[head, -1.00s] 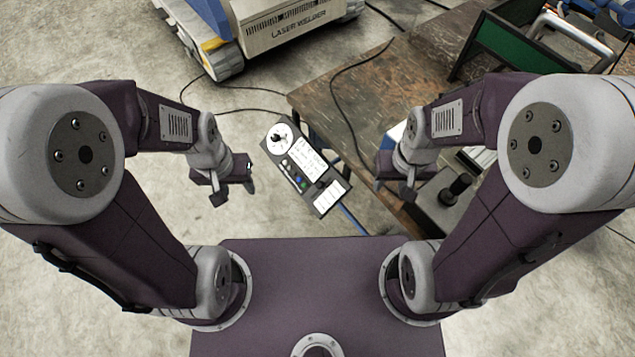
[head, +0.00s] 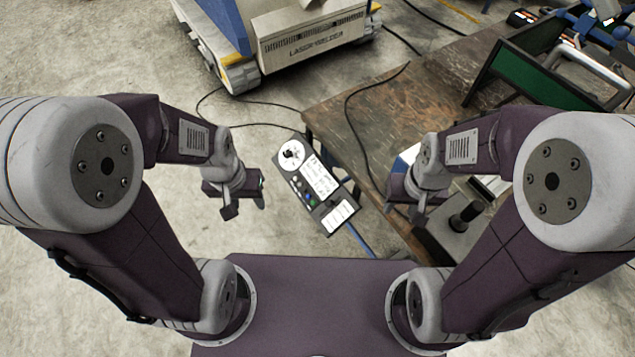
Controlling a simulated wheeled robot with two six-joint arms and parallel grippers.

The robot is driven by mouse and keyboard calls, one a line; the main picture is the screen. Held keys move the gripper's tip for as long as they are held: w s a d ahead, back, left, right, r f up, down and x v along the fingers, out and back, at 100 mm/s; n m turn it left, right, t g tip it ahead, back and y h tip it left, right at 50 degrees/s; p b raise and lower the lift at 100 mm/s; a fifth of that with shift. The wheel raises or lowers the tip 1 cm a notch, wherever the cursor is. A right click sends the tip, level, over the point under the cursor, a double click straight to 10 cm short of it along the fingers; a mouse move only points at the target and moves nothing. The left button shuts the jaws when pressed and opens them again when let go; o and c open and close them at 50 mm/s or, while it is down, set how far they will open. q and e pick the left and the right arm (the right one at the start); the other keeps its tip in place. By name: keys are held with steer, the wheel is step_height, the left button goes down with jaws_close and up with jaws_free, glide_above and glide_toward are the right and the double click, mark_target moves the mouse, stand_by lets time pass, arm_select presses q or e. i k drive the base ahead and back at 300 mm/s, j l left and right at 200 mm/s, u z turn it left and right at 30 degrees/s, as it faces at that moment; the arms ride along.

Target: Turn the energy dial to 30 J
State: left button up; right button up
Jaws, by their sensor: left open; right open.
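The control panel (head: 318,187) is a dark box with a white label, several small coloured buttons and a white plate at its near end. The energy dial (head: 291,152) is a black knob on a round white scale at the panel's far left end. The scale's numbers and the knob's setting are too small to read. My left gripper (head: 245,199) is open and empty, to the left of the panel and apart from it. My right gripper (head: 405,205) is open and empty, to the right of the panel, over the table edge.
The wooden table (head: 395,120) lies to the right, with a green-sided case (head: 520,75) and a grey device with a black knob (head: 465,213) on it. The laser welder (head: 310,40) stands on the floor at the back. Black cables run across floor and table.

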mark_target(287, 153)
steer(key=j+u, duration=0.2)
steer(key=u, duration=0.15)
steer(key=j+u, duration=0.5)
steer(key=u, duration=0.2)
